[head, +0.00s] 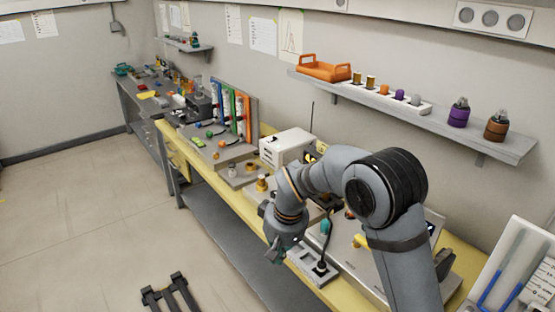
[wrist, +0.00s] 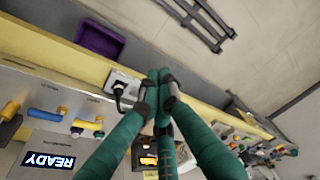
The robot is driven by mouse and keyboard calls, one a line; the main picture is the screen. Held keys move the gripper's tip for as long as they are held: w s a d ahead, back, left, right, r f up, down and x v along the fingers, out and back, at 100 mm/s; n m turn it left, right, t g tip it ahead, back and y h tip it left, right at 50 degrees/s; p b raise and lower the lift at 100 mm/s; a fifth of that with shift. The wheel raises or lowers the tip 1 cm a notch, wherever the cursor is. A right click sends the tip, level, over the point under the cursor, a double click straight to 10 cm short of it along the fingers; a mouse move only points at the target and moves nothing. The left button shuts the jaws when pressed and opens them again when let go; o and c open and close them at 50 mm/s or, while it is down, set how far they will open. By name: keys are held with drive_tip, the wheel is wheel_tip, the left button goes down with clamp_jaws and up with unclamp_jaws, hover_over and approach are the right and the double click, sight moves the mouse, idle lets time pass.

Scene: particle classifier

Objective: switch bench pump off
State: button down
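My gripper (head: 275,254) hangs over the front edge of the yellow bench in the head view. In the wrist view its teal fingers (wrist: 161,86) come together at the tips, with nothing visible between them. A pale outlet-like block (head: 318,268) with a black plug and cord lies just right of my gripper in the head view. The same block (wrist: 124,84) shows left of the fingertips in the wrist view, apart from them. I cannot tell for certain which unit is the bench pump, or read any switch position.
A panel reading READY (wrist: 48,160) has coloured knobs beside it. A white box unit (head: 286,147) stands farther along the bench. A purple tray (wrist: 100,41) shows below the bench edge. A shelf (head: 430,115) holds bottles and an orange tray. The floor (head: 90,205) is mostly clear.

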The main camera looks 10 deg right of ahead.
drive_tip(key=w+d+m, duration=0.2)
drive_tip(key=w+d, duration=0.3)
drive_tip(key=w, duration=0.4)
drive_tip(key=w+d+m+t+h, duration=0.1)
drive_tip(key=w+d+m, duration=0.1)
drive_tip(key=w+d, duration=0.3)
drive_tip(key=w, duration=0.4)
drive_tip(key=shift+w+r+t+b, duration=0.25)
drive_tip(key=shift+r+t+b, duration=0.05)
drive_tip(key=shift+r+b, duration=0.1)
